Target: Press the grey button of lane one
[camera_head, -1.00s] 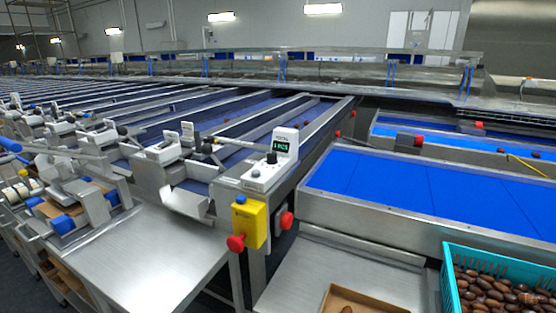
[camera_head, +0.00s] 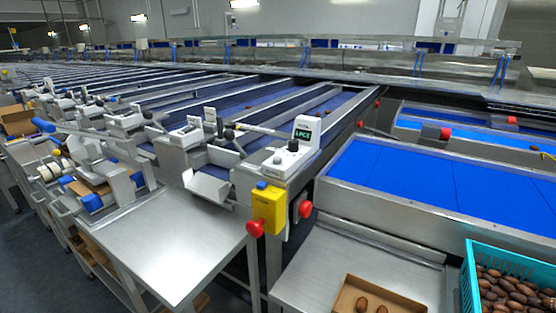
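A white control box (camera_head: 287,158) with a small display (camera_head: 303,133) stands at the near end of the closest sorting lane. It has a dark knob and small controls on top, too small to tell which one is a grey button. No lane number is readable. Neither of my grippers is in view.
A bare steel table (camera_head: 170,240) stands at the front left. At the right are blue belts (camera_head: 420,190), a teal crate (camera_head: 468,285) of dates and a cardboard tray (camera_head: 345,293) with dates. More lanes run off to the left; dark floor shows at lower left.

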